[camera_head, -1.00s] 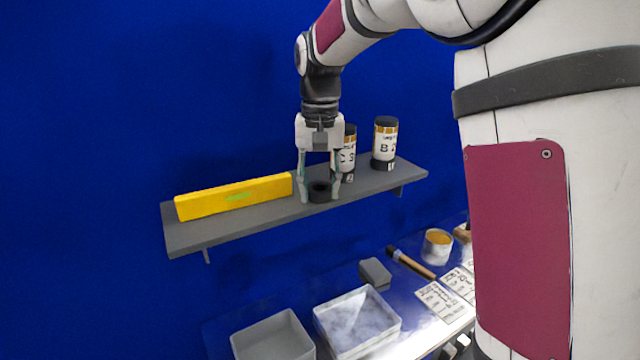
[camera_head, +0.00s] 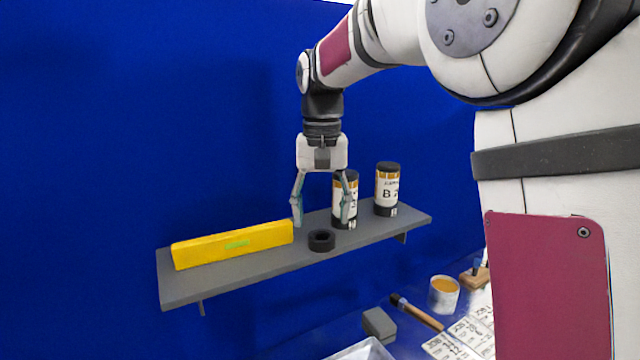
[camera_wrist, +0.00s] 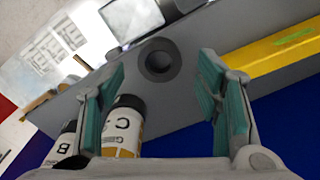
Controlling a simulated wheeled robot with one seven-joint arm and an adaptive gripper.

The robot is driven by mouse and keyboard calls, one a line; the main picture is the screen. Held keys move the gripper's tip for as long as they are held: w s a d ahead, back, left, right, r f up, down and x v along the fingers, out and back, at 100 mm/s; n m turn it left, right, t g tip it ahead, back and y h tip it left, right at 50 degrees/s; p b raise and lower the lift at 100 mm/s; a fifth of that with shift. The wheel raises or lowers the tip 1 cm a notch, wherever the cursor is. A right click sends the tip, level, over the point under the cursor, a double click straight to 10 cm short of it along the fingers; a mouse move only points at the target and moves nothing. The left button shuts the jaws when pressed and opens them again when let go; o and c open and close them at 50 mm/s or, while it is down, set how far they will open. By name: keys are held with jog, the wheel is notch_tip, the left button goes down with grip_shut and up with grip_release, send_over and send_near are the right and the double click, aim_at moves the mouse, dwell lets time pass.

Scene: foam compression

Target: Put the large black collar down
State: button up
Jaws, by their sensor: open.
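The large black collar (camera_head: 321,240) is a short dark ring lying flat on the grey shelf (camera_head: 205,284), near its front edge. My gripper (camera_head: 324,222) is open and empty above the collar, with its fingers spread wide and apart from it. In the wrist view the collar (camera_wrist: 158,60) shows beyond and between the open fingers (camera_wrist: 168,100), with its hole visible. The shelf surface (camera_wrist: 190,110) shows around it.
A yellow level (camera_head: 232,244) lies on the shelf to the left. The C canister (camera_head: 344,200) stands close behind my right finger, and the B canister (camera_head: 387,188) stands farther right. Below are a grey block (camera_head: 379,324), a brush (camera_head: 417,312) and a tin (camera_head: 443,294).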

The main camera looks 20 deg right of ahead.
notch_tip(320, 180, up, 7)
jog(key=b, duration=0.1)
jog(key=shift+r, duration=0.2)
